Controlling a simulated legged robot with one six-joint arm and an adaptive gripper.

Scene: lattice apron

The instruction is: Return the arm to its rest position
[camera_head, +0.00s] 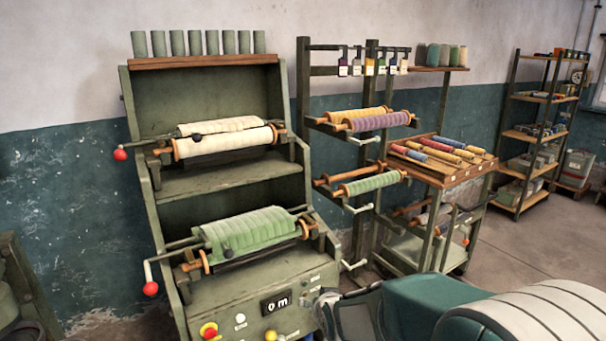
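My arm (425,305) shows at the bottom right, with teal and cream covers, low in front of the machine and rack. Its grey end, which looks like my gripper (328,312), is at the bottom centre, beside the right edge of the machine's control panel. The fingers are partly cut off and too unclear to show whether they are open or shut. I see nothing held. I cannot tell whether the end touches the panel.
A green winding machine (165,95) stands at the left with red-knobbed cranks (151,288) jutting out. A rack (303,90) of spools stands beside it, with a wooden tray (470,172) of coloured rolls. Shelves (530,135) stand back right. Floor (540,245) is clear at right.

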